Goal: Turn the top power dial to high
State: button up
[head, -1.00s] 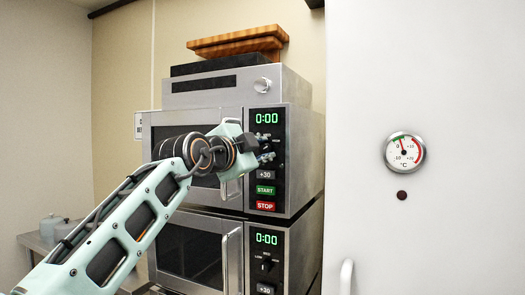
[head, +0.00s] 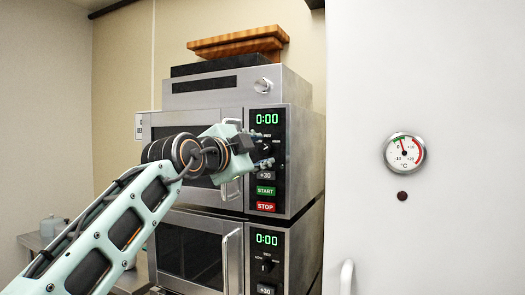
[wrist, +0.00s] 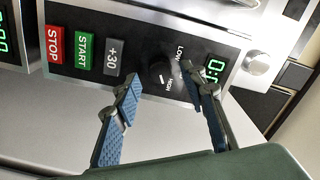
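The top power dial (wrist: 161,72) is a dark round knob on the top oven's black panel, with LOW and HIGH printed around it. Its pointer is too dark to read. In the head view my gripper (head: 264,149) is at the top oven's panel, beside the dial and partly in front of it. In the wrist view my gripper (wrist: 160,80) is open, its two blue-padded fingers spread with the dial between and just beyond their tips. I see no clear contact with the knob.
The +30 button (wrist: 113,57), green START button (wrist: 86,53) and red STOP button (wrist: 54,45) lie close to one finger. The green display (head: 267,118) reads 0:00. A second oven (head: 192,252) sits below. A large pale door (head: 450,200) fills the right.

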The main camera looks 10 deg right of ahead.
jog(key=v, duration=1)
